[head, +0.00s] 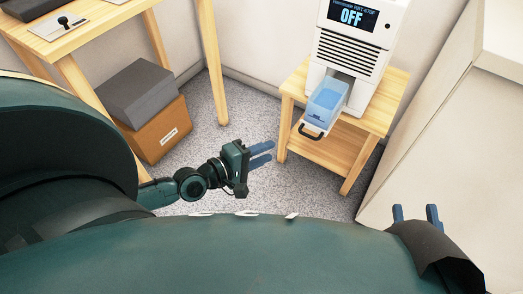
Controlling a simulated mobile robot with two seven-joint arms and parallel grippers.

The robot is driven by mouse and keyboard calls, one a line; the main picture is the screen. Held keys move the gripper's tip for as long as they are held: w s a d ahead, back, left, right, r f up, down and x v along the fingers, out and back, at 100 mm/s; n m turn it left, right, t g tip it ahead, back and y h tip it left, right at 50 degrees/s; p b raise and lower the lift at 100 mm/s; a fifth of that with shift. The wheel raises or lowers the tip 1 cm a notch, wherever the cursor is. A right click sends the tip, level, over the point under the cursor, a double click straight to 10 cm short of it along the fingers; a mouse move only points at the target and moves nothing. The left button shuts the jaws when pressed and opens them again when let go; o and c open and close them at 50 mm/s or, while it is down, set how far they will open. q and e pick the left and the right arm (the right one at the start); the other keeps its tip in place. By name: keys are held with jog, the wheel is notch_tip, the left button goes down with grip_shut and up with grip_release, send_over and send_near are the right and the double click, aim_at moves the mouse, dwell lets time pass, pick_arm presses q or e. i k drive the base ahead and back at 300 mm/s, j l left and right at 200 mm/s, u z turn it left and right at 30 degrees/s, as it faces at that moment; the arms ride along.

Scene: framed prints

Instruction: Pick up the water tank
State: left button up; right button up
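The water tank (326,104) is a translucent blue bin with a dark handle (311,132) at its front. It sticks out of the lower opening of a white machine (358,50) whose screen reads OFF. The machine stands on a small wooden table (295,87). My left gripper (264,154) is open and empty, below and left of the tank and apart from it, its two blue fingers pointing right. My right gripper (416,213) is at the lower right, its two blue fingers apart and pointing up, with nothing between them. Its base is partly hidden by a dark arm part.
A wooden desk (92,22) stands at the upper left. Beneath it a grey box (148,88) sits on a brown box (160,135). A large pale cabinet (440,130) stands on the right. Speckled carpet (235,100) is clear between the desk and small table.

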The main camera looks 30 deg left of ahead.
aim_at(323, 106)
jog(key=k, duration=1)
